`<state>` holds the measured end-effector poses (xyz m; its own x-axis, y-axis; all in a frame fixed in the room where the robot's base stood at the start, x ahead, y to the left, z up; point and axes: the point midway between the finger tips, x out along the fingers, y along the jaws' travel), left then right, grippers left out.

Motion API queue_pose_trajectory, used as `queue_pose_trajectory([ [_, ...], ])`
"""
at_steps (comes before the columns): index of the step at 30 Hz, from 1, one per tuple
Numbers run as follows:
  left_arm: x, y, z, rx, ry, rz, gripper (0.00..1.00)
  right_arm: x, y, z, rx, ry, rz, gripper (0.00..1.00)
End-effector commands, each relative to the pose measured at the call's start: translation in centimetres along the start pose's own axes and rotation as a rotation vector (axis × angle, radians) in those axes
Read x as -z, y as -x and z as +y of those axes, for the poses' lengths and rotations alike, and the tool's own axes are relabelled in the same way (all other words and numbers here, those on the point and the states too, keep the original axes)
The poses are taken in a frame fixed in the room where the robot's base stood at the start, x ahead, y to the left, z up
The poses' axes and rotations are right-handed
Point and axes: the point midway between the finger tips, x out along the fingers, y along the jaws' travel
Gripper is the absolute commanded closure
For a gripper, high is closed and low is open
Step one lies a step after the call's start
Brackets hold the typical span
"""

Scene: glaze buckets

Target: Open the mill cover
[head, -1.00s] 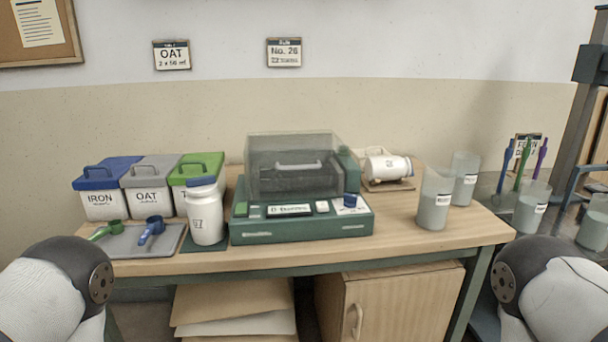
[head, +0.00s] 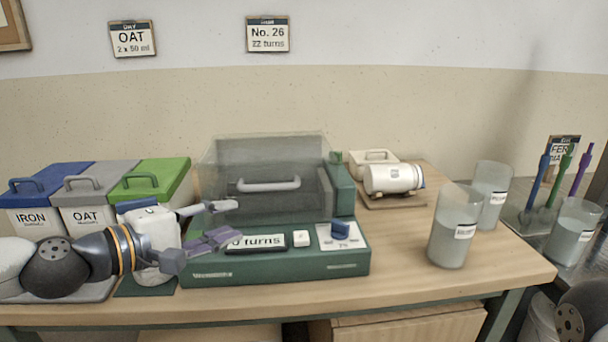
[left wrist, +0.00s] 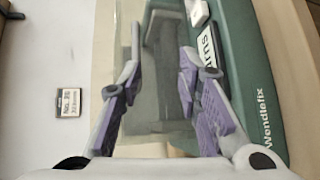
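The mill is a green machine (head: 290,268) with a clear, box-like cover (head: 215,160) down over its dark inside. A light grey handle (head: 268,185) runs across the cover's front. My left gripper (head: 225,222) is open and empty, just in front of the mill's left side and left of the handle, its fingers apart. In the left wrist view the open purple-padded fingers (left wrist: 158,78) point at the clear cover, with the green base (left wrist: 240,85) beside them. I cannot tell whether a finger touches the mill. My right gripper is out of view.
A white jar (head: 150,225) stands partly hidden behind my left gripper. Iron (head: 30,222), oat (head: 88,218) and green-lidded (head: 160,175) bins stand to the left.

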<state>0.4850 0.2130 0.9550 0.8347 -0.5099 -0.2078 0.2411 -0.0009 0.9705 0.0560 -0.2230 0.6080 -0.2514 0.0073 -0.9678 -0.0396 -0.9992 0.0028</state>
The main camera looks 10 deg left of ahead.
Motion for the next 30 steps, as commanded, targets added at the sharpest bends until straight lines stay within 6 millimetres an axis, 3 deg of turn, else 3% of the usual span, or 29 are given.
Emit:
queue_pose_trajectory([
  [2, 1.2, 0.6, 2.0, -0.058, 0.02, 0.02, 0.69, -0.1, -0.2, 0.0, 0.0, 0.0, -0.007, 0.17],
  [5, 1.6, -0.2, 2.3, -0.07, 0.024, 0.024, 0.69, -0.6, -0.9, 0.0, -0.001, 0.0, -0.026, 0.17],
  [10, 1.6, -4.4, 1.9, -0.059, 0.024, 0.02, 0.69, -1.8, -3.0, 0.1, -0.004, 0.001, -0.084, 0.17],
  [18, 1.7, -10.0, 2.9, -0.067, 0.022, 0.022, 0.69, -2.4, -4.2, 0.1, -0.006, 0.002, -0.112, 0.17],
  [22, 1.7, -11.0, 3.2, -0.07, 0.022, 0.023, 0.69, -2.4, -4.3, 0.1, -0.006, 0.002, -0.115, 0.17],
  [30, 1.7, -11.2, 3.4, -0.072, 0.022, 0.023, 0.71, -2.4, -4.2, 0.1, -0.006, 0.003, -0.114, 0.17],
])
